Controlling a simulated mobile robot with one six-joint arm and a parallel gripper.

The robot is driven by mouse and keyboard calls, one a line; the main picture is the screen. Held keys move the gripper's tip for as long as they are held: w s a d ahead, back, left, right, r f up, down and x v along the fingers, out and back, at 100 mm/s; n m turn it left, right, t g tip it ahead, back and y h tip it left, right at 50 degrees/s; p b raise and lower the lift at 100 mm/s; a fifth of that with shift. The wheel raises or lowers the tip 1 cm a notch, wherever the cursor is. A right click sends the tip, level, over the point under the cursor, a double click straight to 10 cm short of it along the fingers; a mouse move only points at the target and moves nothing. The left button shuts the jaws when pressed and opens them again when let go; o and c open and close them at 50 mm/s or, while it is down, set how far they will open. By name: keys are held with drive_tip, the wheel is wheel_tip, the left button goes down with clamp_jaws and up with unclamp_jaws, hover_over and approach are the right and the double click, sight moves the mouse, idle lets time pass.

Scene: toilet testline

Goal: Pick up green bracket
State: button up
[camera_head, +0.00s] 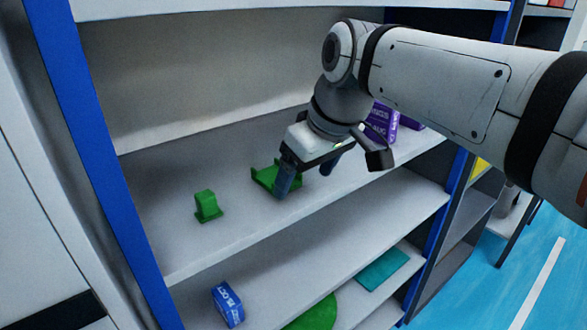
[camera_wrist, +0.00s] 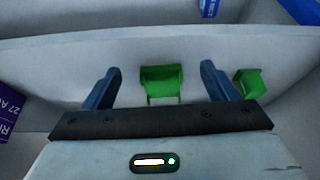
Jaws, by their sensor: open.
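One green bracket (camera_head: 265,176) lies on the upper shelf (camera_head: 240,231), partly hidden behind a finger in the head view. In the wrist view this green bracket (camera_wrist: 162,83) shows between my two fingers, nearer the left one, with a gap on each side. My gripper (camera_head: 305,180) is open and empty, above and beside this bracket, its fingers pointing down to the shelf. It also shows in the wrist view (camera_wrist: 160,85). A second green bracket (camera_head: 207,206) stands upright to the left on the same shelf; in the wrist view it is right of the right finger (camera_wrist: 249,83).
Purple boxes (camera_head: 382,122) stand behind my arm at the right on the same shelf. A blue post (camera_head: 92,130) bounds the left side.

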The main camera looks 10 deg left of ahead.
drive_tip(key=w+a, duration=0.2)
drive_tip(key=shift+a+r+p, duration=0.1)
drive_tip(key=shift+a+p, duration=0.2)
drive_tip(key=shift+w+a+p, duration=0.5)
drive_tip(key=shift+w+a, duration=0.35)
drive_tip(key=shift+a, duration=0.3)
drive_tip(key=x, duration=0.2)
drive_tip(key=shift+w+a+f, duration=0.1)
drive_tip(key=shift+f, duration=0.4)
drive_tip(key=c, duration=1.1)
